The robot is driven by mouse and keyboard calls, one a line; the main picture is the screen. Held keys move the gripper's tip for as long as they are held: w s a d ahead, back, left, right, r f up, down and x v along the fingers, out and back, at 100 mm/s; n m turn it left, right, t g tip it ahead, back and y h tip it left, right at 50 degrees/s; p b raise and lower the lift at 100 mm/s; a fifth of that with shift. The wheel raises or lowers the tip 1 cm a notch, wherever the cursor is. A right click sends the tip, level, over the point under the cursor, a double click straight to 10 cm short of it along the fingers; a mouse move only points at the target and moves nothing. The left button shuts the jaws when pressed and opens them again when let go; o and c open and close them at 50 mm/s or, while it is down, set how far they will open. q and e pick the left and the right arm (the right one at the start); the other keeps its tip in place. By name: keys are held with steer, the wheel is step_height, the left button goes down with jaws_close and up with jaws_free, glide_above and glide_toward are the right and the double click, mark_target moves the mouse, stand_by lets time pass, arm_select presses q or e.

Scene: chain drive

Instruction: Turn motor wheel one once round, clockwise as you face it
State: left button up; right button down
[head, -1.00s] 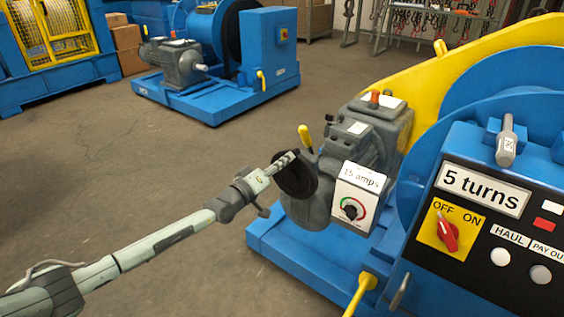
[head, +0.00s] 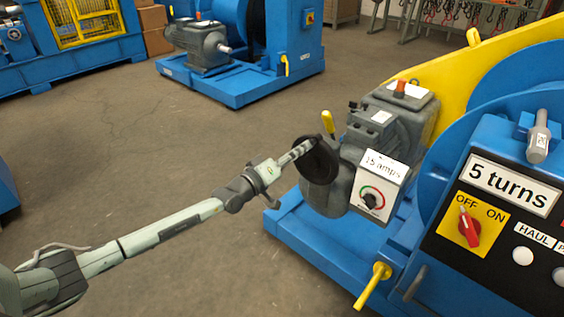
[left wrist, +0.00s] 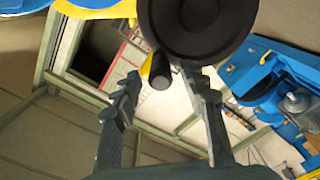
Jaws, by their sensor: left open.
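Motor wheel one appears to be the black dished wheel (head: 320,165) on the left end of the grey motor (head: 378,140); its label is not readable. My left gripper (head: 303,149) is at the wheel's upper left face in the head view. In the left wrist view the wheel (left wrist: 196,22) fills the top centre. There my left gripper (left wrist: 163,78) has its two fingers apart. A short dark cylindrical knob (left wrist: 160,74) shows between the fingertips, close below the rim. I cannot tell whether a finger touches it. My right gripper is not in view.
A yellow-handled lever (head: 328,122) stands just behind the wheel. A white dial box (head: 377,187) marked 15 amps is to its right. The panel (head: 500,215) reads 5 turns, with a red OFF/ON switch (head: 469,228). Floor left of the machine is clear.

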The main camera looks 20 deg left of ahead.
arm_select(q)
steer(key=v, duration=0.8)
steer(key=shift+s, duration=0.25)
steer(key=shift+r, duration=0.1)
